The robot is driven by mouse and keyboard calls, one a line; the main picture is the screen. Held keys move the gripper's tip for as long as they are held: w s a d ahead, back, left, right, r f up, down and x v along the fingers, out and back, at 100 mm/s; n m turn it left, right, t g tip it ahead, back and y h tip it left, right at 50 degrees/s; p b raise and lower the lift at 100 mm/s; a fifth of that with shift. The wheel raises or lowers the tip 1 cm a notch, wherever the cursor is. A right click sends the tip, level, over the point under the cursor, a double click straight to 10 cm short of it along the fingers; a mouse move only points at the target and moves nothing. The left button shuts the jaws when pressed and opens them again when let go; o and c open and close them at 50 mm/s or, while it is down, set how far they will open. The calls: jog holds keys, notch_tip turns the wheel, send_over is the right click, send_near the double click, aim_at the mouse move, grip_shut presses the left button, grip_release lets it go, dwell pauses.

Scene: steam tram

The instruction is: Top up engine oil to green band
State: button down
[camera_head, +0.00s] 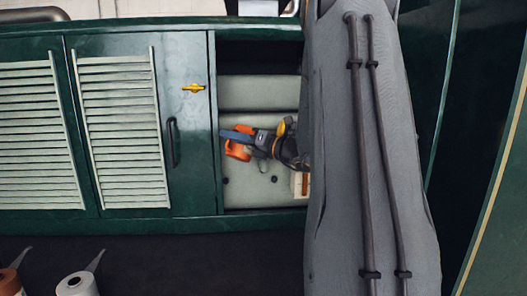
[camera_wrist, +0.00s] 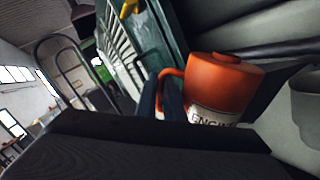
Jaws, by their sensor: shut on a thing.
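An orange jug (camera_head: 237,152) is in the open compartment of the green cabinet in the head view. It also shows in the wrist view (camera_wrist: 220,82), with a handle on its left and a pale label whose visible letters read "ENGIN". My gripper (camera_head: 237,137) is inside the compartment and shut on the jug, at its handle side. Its fingers show only partly in the wrist view (camera_wrist: 163,98). I cannot tell whether the jug touches the compartment floor. No oil gauge or green band can be made out.
Green louvred doors (camera_head: 120,130) stand left of the opening, with a yellow latch (camera_head: 193,88) and a dark handle (camera_head: 171,143). A pale box-like thing (camera_head: 299,184) is at the compartment's lower right. A white container (camera_head: 77,284) and a brown container (camera_head: 10,282) stand at bottom left. My arm hides the right.

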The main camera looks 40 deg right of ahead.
jog(key=shift+a+f+n+b, duration=0.2)
jog(key=shift+f+n+b, duration=0.3)
jog(key=shift+f+n, duration=0.15)
notch_tip(320, 180, down, 8)
jog(key=d+n+g+b, duration=0.1)
jog(key=n+b, duration=0.5)
jog(key=b, duration=0.3)
jog(key=shift+d+r, duration=0.2)
jog(key=shift+r, duration=0.05)
jog(key=shift+w, duration=0.1)
